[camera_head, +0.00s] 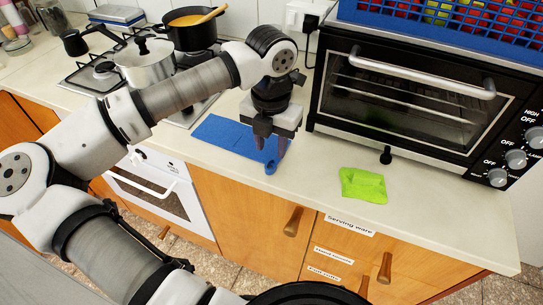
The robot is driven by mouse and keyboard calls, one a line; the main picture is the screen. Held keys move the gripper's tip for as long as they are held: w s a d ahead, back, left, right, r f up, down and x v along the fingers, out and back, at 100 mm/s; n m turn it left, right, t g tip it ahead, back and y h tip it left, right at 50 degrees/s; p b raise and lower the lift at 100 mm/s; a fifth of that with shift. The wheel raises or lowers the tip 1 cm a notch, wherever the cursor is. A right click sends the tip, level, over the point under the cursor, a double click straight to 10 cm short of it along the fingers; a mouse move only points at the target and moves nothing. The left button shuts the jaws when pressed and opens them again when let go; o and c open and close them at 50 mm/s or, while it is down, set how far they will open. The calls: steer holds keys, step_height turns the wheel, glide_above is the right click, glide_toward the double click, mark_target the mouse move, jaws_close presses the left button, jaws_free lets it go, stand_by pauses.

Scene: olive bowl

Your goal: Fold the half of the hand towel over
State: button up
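A small lime-green cloth (363,185), the only clearly cloth-like thing here, lies on the counter in front of the oven. It looks rumpled, with a raised layer along one side. My gripper (271,152) points down over the right end of a flat blue piece (228,138), to the left of the green cloth and apart from it. The blue piece has a rounded tab with a hole; I cannot tell whether it is a board or a towel. My gripper's two fingers stand apart, with no object seen between them. They partly hide the blue piece.
A toaster oven (400,95) stands behind the cloth, with a knob-topped dark object (386,155) by its front. A blue crate (450,35) is on top. A hob with a steel pot (146,64) and a black pan (190,30) is at left. Counter right of the cloth is clear.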

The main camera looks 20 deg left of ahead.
mark_target(271, 165)
step_height(271, 165, down, 6)
steer(key=shift+r+p, duration=0.1)
steer(key=shift+p, duration=0.4)
steer(key=shift+c, duration=0.3)
jaws_close()
